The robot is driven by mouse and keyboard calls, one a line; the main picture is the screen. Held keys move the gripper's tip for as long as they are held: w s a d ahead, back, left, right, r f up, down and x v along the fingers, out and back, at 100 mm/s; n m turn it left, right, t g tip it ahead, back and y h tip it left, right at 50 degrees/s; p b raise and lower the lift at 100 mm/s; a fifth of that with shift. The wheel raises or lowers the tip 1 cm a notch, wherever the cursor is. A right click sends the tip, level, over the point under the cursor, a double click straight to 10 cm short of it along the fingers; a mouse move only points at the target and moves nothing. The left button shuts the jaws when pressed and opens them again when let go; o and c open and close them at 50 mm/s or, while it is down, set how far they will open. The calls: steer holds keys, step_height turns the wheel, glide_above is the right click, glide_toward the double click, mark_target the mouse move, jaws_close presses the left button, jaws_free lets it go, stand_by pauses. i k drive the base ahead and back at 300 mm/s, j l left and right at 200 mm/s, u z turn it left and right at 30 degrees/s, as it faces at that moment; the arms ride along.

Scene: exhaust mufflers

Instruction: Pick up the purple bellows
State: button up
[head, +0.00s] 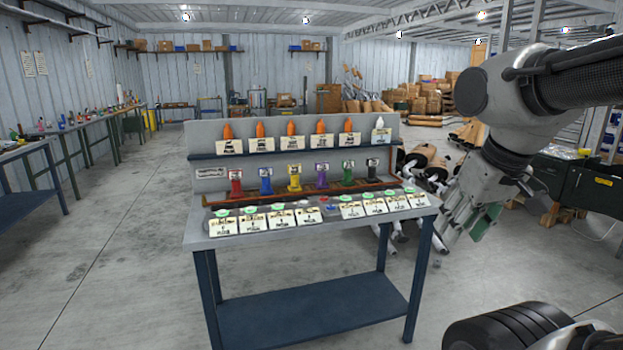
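The purple bellows (321,178) stands upright on the middle level of the grey workbench (215,232). It is in a row of similar coloured pieces, between a yellow one (295,178) and a green one (347,174). My gripper (464,232) hangs pointing down beyond the bench's right end, well apart from the purple bellows. Its fingers are small and overlap with clutter behind, so I cannot tell whether they are apart. Nothing hides the upper part of the bellows.
Labelled cards with green-topped items (283,216) line the bench's front edge. Orange bottles (289,128) and one white bottle (378,122) stand on the upper shelf (200,157). Brown and grey mufflers (425,160) lie behind the bench's right end.

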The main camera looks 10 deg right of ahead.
mark_target(321, 167)
steer(key=i+l, duration=0.25)
steer(key=i, duration=0.25)
steer(key=i+l, duration=0.2)
steer(key=i, duration=0.3)
steer(key=i+l+u, duration=0.1)
steer(key=i+l, duration=0.15)
steer(key=i, duration=0.25)
steer(key=i+l, duration=0.25)
steer(key=i, duration=0.2)
